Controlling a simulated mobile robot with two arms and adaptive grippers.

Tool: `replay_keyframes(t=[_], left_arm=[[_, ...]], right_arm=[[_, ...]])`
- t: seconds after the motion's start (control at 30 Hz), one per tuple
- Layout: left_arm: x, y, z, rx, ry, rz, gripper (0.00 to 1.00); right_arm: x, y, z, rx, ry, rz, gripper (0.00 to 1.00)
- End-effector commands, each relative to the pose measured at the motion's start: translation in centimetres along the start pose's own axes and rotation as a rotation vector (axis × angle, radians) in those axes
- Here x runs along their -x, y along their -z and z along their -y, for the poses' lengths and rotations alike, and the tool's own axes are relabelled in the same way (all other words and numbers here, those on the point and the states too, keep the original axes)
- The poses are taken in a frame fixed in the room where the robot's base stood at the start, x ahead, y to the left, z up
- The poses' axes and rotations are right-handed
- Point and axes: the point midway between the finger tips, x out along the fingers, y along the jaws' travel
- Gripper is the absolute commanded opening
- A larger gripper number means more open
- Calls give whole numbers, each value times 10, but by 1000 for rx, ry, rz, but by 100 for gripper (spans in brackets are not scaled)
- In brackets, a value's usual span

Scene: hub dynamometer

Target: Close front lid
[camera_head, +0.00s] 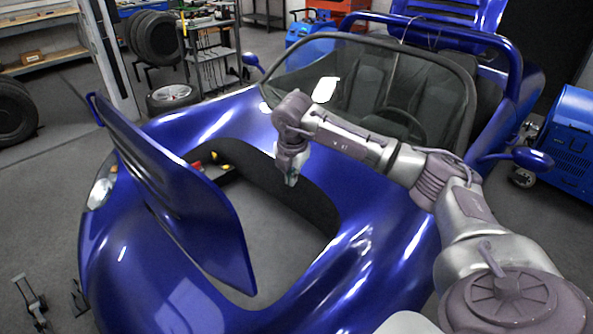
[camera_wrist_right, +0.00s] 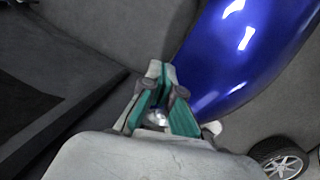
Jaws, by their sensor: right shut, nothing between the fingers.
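The front lid (camera_head: 180,190) of the blue car (camera_head: 390,240) stands raised and tilted at the left in the head view, with its front compartment open. My right gripper (camera_head: 291,181) hangs at the end of my right arm over the open compartment, to the right of the lid and apart from it. It also shows in the right wrist view (camera_wrist_right: 160,78), where its fingers are shut with nothing between them. The lid cannot be made out for certain in the right wrist view. My left gripper is not in view.
The windshield (camera_head: 345,85) and steering wheel stand behind my right arm. Tyres (camera_head: 153,38) and shelves are at the back left. A blue machine (camera_head: 570,140) stands at the right. A small stand (camera_head: 30,300) is on the floor at lower left.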

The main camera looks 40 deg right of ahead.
Motion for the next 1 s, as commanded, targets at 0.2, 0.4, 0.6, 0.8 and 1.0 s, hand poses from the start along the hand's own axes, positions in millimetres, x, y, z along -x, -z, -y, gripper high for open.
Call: replay_keyframes(t=[0.2, 0.4, 0.6, 0.8, 1.0], left_arm=[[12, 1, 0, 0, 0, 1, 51], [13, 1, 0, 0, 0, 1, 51], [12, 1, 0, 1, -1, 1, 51], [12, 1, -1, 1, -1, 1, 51], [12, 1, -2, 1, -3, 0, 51]], right_arm=[[-16, -22, 0, -6, 0, 0, 0], [-22, -27, 0, -3, -2, 2, 0], [-22, -27, 0, -3, -2, 1, 0], [-22, -27, -1, -4, -3, 1, 0], [-22, -27, -1, -4, -3, 1, 0]])
